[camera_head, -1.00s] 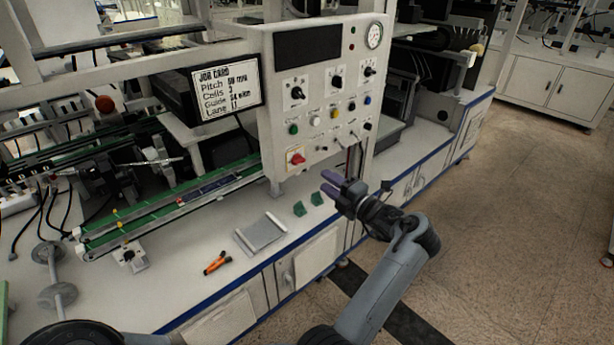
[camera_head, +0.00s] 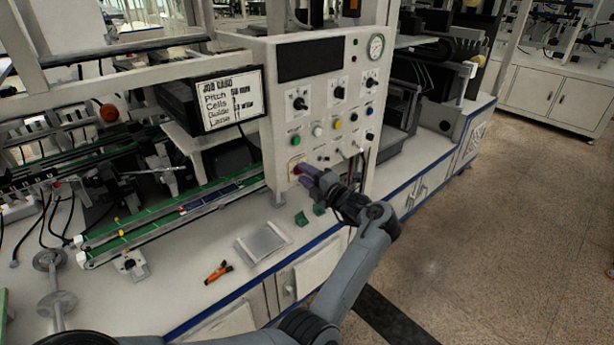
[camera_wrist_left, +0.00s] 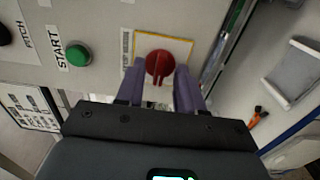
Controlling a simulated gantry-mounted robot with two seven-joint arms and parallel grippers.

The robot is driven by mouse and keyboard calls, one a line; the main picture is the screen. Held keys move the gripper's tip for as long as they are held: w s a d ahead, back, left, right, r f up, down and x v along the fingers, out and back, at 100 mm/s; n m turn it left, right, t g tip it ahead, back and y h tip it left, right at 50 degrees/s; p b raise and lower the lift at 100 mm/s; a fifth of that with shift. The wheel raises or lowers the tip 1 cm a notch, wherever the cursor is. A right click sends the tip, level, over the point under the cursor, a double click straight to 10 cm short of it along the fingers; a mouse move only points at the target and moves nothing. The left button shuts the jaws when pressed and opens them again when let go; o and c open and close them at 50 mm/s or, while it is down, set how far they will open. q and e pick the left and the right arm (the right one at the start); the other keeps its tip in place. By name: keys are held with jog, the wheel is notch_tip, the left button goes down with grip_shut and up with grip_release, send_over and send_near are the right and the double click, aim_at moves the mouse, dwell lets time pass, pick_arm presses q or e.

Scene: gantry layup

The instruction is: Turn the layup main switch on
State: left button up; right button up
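The main switch is a red rotary knob on a yellow-edged plate, low on the white control panel (camera_head: 262,100). In the left wrist view the red knob (camera_wrist_left: 159,64) shows its grip bar running roughly up and down the picture. My left gripper (camera_wrist_left: 160,84) is open, with one purple finger on each side of the knob's near part. I cannot tell whether the fingers touch it. In the head view the left gripper (camera_head: 306,176) reaches the panel's lower left and mostly covers the knob. My right gripper is not in view.
A green START button (camera_wrist_left: 77,55) sits beside the knob, with more buttons and selectors above. A job card screen (camera_head: 229,99) hangs to the left. An orange tool (camera_head: 218,272) and a grey tray (camera_head: 263,243) lie on the bench below.

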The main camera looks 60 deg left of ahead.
pick_arm(q)
grip_shut()
jog(key=shift+m, duration=0.3)
jog(key=m+p, duration=0.9)
jog(key=m, duration=0.8)
dwell(0.4)
jog(key=shift+m, duration=0.3)
grip_release()
